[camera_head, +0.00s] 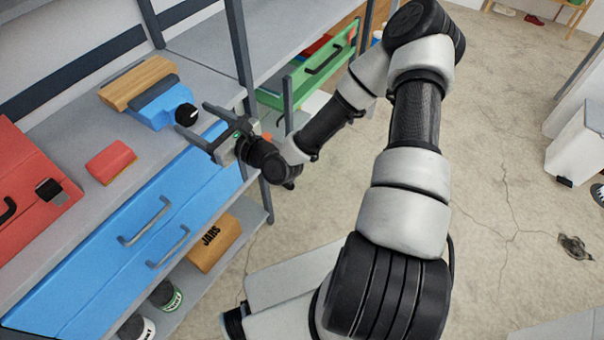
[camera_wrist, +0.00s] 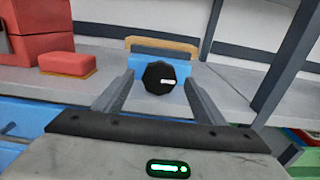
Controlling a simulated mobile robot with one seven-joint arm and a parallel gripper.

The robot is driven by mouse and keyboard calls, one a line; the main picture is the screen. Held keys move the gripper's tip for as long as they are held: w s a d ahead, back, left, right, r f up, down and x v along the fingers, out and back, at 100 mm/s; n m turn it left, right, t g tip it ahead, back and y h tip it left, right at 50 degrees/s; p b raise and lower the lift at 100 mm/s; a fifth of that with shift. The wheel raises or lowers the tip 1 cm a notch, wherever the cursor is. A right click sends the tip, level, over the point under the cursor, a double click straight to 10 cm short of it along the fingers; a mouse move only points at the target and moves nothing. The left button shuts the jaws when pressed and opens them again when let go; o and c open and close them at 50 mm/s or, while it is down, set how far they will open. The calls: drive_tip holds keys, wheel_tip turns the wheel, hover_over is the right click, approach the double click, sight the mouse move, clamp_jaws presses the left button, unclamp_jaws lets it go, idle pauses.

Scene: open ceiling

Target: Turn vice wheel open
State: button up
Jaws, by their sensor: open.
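The vice is a blue body (camera_head: 157,108) with a tan wooden block (camera_head: 139,83) behind it, on the grey workbench. Its black wheel (camera_head: 187,114) faces my gripper. In the wrist view the black wheel (camera_wrist: 159,78) has a white mark and shows between and beyond my fingertips, with blue vice body (camera_wrist: 190,72) around it. My gripper (camera_head: 194,122) is open, its fingers pointing at the wheel. In the wrist view my gripper (camera_wrist: 160,80) has one finger on each side of the wheel. Whether the fingers touch it I cannot tell.
A red block (camera_head: 111,161) lies on the bench, left of the vice. A red box (camera_head: 30,190) stands farther left. Blue drawers (camera_head: 130,235) are under the bench top. A dark shelf post (camera_head: 240,55) rises close behind my gripper. Open floor lies to the right.

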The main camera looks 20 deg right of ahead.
drive_tip(key=v, duration=1.5)
drive_tip(key=n+b, duration=0.5)
drive_tip(key=b, duration=0.2)
approach(191, 118)
drive_tip(key=x, duration=0.9)
drive_tip(key=shift+w+a, duration=0.15)
drive_tip(key=shift+a, duration=0.05)
drive_tip(key=m, duration=0.4)
drive_tip(key=shift+d+m, duration=0.1)
drive_tip(key=shift+m, duration=0.3)
drive_tip(key=p+v, duration=0.7)
drive_tip(key=v, duration=1)
drive_tip(key=s+d+f+n+g+h, duration=0.2)
drive_tip(key=s+f+n+g, duration=0.4)
drive_tip(key=f+n, duration=0.4)
drive_tip(key=d+n+g+h, duration=0.4)
drive_tip(key=d+n+h, duration=0.1)
drive_tip(key=d, duration=0.5)
drive_tip(key=shift+f+p, duration=0.25)
drive_tip(key=shift+p, duration=0.1)
